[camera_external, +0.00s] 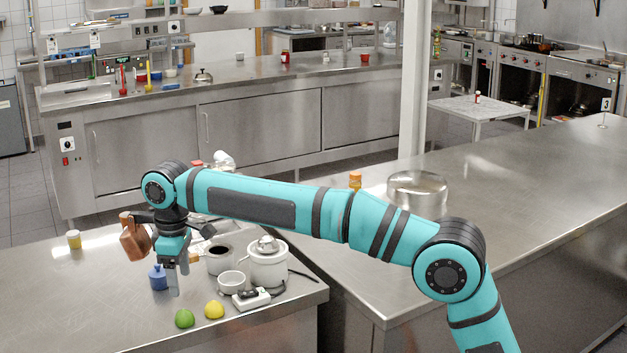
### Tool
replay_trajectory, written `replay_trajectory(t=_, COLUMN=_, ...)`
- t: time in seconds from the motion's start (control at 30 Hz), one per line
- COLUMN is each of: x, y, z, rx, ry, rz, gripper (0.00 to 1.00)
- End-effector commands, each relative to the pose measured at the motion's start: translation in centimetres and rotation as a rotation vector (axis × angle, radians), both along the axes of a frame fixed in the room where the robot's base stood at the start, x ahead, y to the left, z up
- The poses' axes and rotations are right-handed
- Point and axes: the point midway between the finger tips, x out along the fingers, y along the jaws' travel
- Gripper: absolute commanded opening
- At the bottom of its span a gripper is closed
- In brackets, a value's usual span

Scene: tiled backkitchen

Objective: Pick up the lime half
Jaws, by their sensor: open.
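The lime half (184,318) is a small green rounded piece near the front edge of the left steel counter (95,310). A yellow lemon piece (214,309) lies just right of it. My gripper (178,283) points down behind and above the lime, near a blue bottle or jar (157,277). The jaws are open and hold nothing that I can see. The lime's cut face does not show clearly.
A white lidded pot (267,265), a white cup (231,282) and a white device (247,298) with a cable stand right of my gripper. A copper-coloured jug (135,241) is close behind it on the left. The counter's front left is clear.

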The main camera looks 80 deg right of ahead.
Motion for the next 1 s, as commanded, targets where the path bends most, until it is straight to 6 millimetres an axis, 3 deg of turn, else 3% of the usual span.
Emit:
replay_trajectory(t=0.2, x=0.0, y=0.0, z=-3.2, rx=0.0, ry=0.0, rz=0.0, gripper=0.67)
replay_trajectory(t=0.5, x=0.0, y=0.1, z=-4.7, rx=0.0, ry=0.0, rz=0.0, gripper=0.67)
replay_trajectory(t=0.83, x=0.0, y=0.6, z=-8.8, rx=-0.001, ry=-0.001, rz=0.0, gripper=0.67)
replay_trajectory(t=1.0, x=0.0, y=0.6, z=-9.4, rx=0.0, ry=-0.003, rz=0.0, gripper=0.67)
